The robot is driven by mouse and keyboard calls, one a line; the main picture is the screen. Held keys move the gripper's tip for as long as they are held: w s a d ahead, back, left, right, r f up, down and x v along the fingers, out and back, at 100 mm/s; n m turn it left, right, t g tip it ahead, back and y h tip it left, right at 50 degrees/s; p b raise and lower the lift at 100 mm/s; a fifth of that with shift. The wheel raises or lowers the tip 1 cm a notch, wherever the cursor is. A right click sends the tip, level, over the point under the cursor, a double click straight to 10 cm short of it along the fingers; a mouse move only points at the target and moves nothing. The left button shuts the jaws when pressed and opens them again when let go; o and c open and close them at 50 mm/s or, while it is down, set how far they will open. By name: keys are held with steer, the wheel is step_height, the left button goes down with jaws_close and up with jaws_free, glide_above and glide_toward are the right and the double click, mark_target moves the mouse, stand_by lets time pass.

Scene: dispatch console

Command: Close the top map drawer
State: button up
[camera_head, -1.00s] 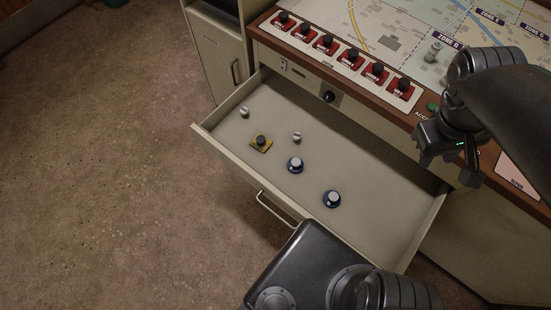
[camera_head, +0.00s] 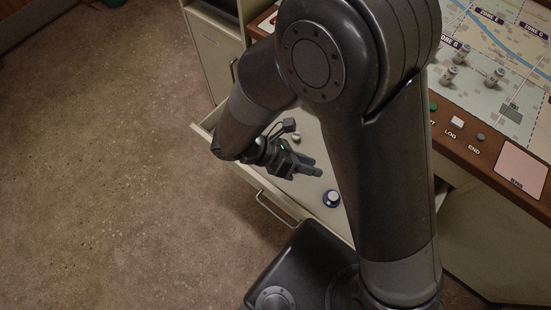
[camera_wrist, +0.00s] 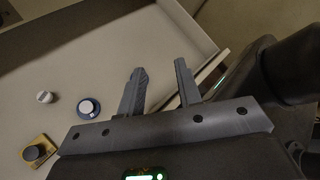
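The top map drawer (camera_head: 312,205) stands pulled out from the console, its near part partly hidden behind my arm. My gripper (camera_head: 313,167) is over the open drawer with its fingers pointing right in the head view. In the wrist view, my gripper (camera_wrist: 160,66) shows two fingers apart with nothing between them. The drawer's pale floor (camera_wrist: 110,45) and walls show beyond the fingers, and a drawer edge is close to the right finger. I cannot tell whether a finger touches it.
A yellow-based black knob (camera_wrist: 38,151) shows in the wrist view. The map console top (camera_head: 490,100) is at right; open floor (camera_head: 90,170) is at left.

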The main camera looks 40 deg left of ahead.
steer(key=s+a+f+n+t+y, duration=0.1)
steer(key=s+f+n+t+y, duration=0.85)
steer(key=s+f+n, duration=1.2)
steer(key=w+f, duration=0.1)
steer(key=w, duration=0.9)
steer(key=shift+f+g, duration=0.2)
steer(key=shift+g, duration=0.15)
steer(key=shift+s, duration=0.1)
jaws_close()
